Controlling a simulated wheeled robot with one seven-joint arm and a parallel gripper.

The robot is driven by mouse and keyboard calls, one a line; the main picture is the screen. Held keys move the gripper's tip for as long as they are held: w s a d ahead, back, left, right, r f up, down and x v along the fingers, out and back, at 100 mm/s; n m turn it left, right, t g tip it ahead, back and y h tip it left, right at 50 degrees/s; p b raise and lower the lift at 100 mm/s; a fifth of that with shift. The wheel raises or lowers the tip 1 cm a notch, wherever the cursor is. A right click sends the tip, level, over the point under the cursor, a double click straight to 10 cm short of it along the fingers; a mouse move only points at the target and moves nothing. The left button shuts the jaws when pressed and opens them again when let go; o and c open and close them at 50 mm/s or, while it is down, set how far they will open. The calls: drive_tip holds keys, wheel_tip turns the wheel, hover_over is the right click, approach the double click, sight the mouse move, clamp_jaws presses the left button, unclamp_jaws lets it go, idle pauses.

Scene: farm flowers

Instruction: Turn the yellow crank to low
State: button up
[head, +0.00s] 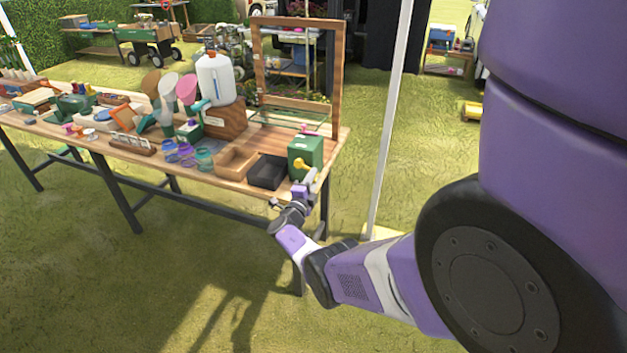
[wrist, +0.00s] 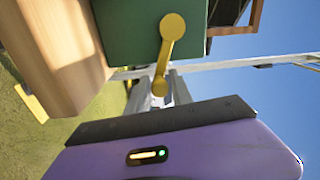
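The yellow crank (head: 301,164) is on the face of a green box (head: 313,147) at the right end of the wooden table. In the wrist view, the crank (wrist: 171,30) has its round hub on the green box (wrist: 140,28), and its arm reaches down toward my gripper. My gripper (head: 308,184) is right in front of the box. In the wrist view, the grey fingers of my gripper (wrist: 161,88) are apart, with the crank's outer end between them. I cannot tell whether either finger touches it. Any low marking is not readable.
The wooden table (head: 343,140) ends just right of the green box. A black tray (head: 267,172) and a wooden tray (head: 236,161) stand to its left. A wooden frame (head: 339,80) rises behind. A white pole (head: 391,120) stands right of the table. Grass in front is clear.

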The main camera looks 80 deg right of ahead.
drive_tip(key=shift+a, duration=0.1)
drive_tip(key=p+v, duration=0.2)
drive_tip(key=v, duration=0.5)
drive_tip(key=shift+w+a, duration=0.15)
drive_tip(key=shift+a, duration=0.15)
idle(0.6)
